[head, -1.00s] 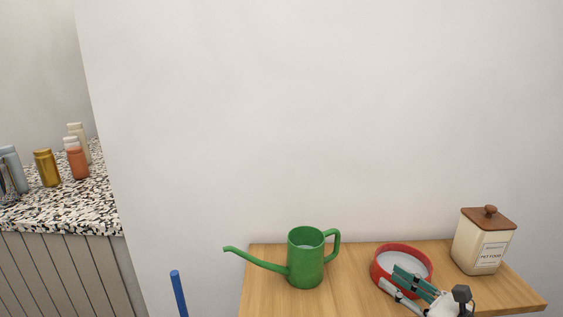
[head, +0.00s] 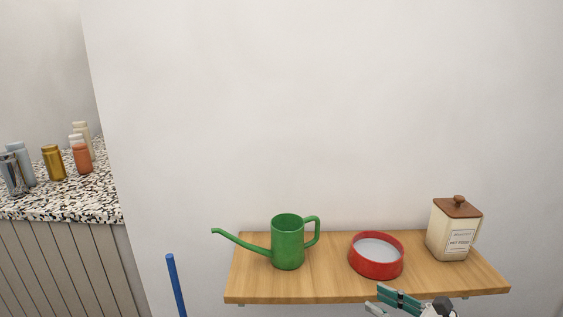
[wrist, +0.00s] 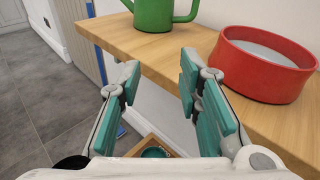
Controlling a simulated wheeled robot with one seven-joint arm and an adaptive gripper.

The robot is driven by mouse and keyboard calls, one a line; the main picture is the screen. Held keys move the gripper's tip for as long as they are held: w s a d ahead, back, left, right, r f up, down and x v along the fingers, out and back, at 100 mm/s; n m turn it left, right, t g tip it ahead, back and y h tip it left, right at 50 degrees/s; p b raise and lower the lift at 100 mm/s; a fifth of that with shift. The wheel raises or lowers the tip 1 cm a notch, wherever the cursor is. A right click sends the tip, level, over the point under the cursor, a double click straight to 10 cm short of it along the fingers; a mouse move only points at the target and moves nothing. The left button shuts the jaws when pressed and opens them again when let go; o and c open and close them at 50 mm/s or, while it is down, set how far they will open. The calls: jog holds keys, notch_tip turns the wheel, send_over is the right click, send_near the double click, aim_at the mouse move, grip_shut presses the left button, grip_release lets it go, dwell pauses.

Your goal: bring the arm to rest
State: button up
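My gripper (wrist: 160,95) is open and empty in the wrist view, its two teal-padded fingers apart. It is in front of the wooden shelf (wrist: 130,42), with the red bowl (wrist: 265,65) just beyond it to the right. In the head view my gripper (head: 388,303) shows at the bottom edge, partly cut off, in front of the shelf's front edge (head: 300,297). The red bowl (head: 376,268) sits upright on the shelf with pale contents.
A green watering can (head: 288,245) stands left of the bowl. A cream pet food canister (head: 450,240) with a wooden lid stands right. A blue pole (head: 175,284) is left of the shelf. Several jars stand on a speckled counter (head: 60,200) at far left.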

jog(key=s+a+f+n+g, duration=0.4)
jog(key=f, duration=0.1)
jog(key=s+d+f+n+g+h+p, duration=0.1)
jog(key=s+d+f+n+g+h, duration=0.1)
jog(key=s+n+g+h, duration=0.25)
jog(key=s+d+f+n+g+h+p, duration=0.1)
jog(key=s+d+f+n+g+h, duration=0.15)
jog(key=s+n+g, duration=0.35)
jog(key=s+d+r+n+t+h+p, duration=0.1)
jog(key=d+r+n+h, duration=0.15)
jog(key=r, duration=0.65)
jog(key=s+d+r+n+t+h, duration=0.1)
jog(key=s+d+r+n+h, duration=0.15)
jog(key=r, duration=0.55)
jog(key=s+a+r+n+t, duration=0.2)
jog(key=s+a+r+n, duration=0.1)
jog(key=r, duration=0.5)
jog(key=s+a+r+n+t+y+p, duration=0.1)
jog(key=s+a+r+n+t, duration=0.1)
jog(key=r, duration=0.6)
jog(key=s+a+n, duration=0.1)
jog(key=a+n, duration=0.1)
jog(key=a, duration=0.1)
jog(key=shift+s+r+p, duration=0.15)
jog(key=shift+r+p, duration=0.1)
jog(key=shift+p, duration=0.05)
